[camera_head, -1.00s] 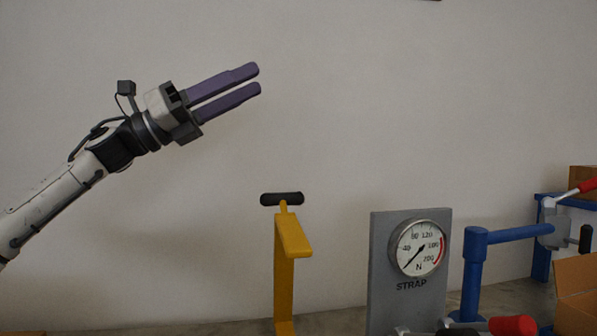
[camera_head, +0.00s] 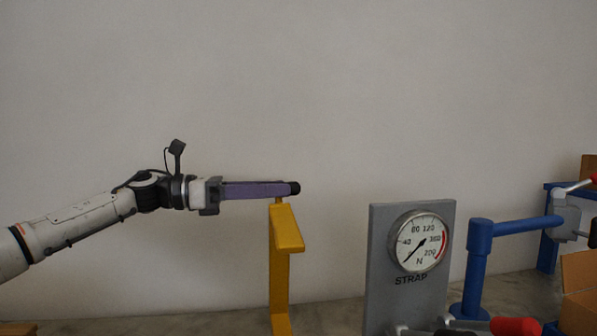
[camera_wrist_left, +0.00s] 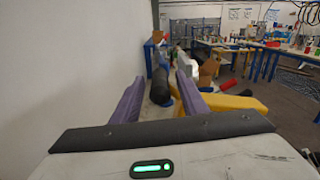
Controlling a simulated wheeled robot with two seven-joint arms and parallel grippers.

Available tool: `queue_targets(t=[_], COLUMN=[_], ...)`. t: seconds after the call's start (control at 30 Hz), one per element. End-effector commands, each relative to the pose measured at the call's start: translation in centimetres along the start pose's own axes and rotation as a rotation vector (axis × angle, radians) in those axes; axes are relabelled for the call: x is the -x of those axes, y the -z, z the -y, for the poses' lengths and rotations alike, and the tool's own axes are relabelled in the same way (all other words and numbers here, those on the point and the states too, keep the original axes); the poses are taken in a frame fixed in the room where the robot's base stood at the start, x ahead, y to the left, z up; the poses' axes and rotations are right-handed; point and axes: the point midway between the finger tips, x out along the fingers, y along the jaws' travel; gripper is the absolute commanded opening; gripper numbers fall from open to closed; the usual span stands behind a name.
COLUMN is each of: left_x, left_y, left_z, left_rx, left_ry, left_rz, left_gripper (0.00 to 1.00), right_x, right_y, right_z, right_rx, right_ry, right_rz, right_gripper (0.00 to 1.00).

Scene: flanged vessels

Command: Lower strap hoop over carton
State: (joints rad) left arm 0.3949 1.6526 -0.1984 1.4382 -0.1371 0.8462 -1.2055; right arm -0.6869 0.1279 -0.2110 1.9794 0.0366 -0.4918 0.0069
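My left gripper (camera_head: 292,188) is level, with its purple fingers reaching to the black crossbar (camera_head: 296,188) on top of the yellow post (camera_head: 287,235). In the left wrist view the black bar (camera_wrist_left: 159,86) lies between the two fingers (camera_wrist_left: 160,98), with gaps beside it, so the gripper looks open around it. A brown cardboard carton (camera_head: 578,272) is cut off at the right edge. I cannot make out a strap hoop clearly. My right gripper is out of view.
A grey panel with a dial gauge marked STRAP (camera_head: 398,275) stands right of the yellow post. A blue post with an arm (camera_head: 480,265) stands beyond it. A red-handled lever (camera_head: 515,326) is at the bottom. The wall behind is bare.

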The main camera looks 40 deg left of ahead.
Motion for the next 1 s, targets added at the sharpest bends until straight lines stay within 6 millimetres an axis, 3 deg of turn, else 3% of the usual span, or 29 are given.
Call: queue_targets(t=[0.03, 0.2, 0.5, 0.87, 1.0], left_x=[-0.6, -2.2, -4.9, -5.4, -5.4], left_y=[-0.8, -0.8, -0.3, 0.0, 0.0], left_z=[0.1, 0.1, 0.0, 0.0, 0.0], left_rx=[0.003, 0.003, 0.002, 0.0, 0.0], left_ry=[0.003, 0.002, 0.0, -0.001, -0.001], left_rz=[0.003, 0.005, 0.004, 0.001, 0.001], left_gripper=[0.4, 0.4, 0.4, 0.4, 0.21], right_x=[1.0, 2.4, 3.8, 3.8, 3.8], right_y=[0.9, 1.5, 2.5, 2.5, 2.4], right_z=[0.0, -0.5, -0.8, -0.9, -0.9], right_rx=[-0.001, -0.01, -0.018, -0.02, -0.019], right_ry=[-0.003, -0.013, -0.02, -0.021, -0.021], right_rz=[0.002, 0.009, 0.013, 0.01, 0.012], right_gripper=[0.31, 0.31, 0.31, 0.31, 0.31])
